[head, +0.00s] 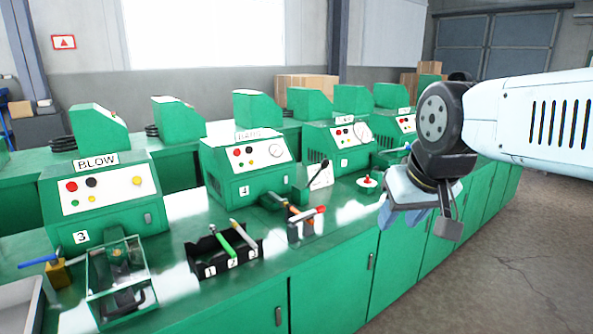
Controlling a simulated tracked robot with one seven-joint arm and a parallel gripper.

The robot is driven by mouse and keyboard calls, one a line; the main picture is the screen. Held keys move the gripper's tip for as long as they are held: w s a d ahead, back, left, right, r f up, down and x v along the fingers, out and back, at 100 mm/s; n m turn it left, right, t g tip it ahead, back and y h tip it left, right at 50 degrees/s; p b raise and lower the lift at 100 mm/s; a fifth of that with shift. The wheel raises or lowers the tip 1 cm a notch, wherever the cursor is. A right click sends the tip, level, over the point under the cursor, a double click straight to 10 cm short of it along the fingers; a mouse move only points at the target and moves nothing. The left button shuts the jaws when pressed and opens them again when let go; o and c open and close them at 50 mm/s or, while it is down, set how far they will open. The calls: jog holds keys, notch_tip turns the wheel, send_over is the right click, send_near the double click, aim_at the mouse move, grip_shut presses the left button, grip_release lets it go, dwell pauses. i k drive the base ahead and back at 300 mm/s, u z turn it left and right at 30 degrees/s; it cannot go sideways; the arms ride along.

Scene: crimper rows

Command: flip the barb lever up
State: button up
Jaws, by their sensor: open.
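A green machine (247,170) whose label seems to read "BARB" stands on the near bench, left of centre. Beside its right side a black-knobbed lever (319,172) leans up to the right against a white plate. I cannot tell for certain which of these is the barb lever. My gripper (420,214) is open and empty, right of both, over the bench's front edge. It touches neither.
A black rack (228,262) with green and white tools sits before the machines. The "BLOW" machine (98,195), a clear-sided guard box (118,280) and a blue handle (40,262) are at left. A red button (367,180) stands right of the lever. Floor is open at right.

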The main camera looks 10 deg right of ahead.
aim_at(325, 162)
jog(key=u, duration=0.05)
jog(key=i, duration=1)
jog(key=z, duration=0.1)
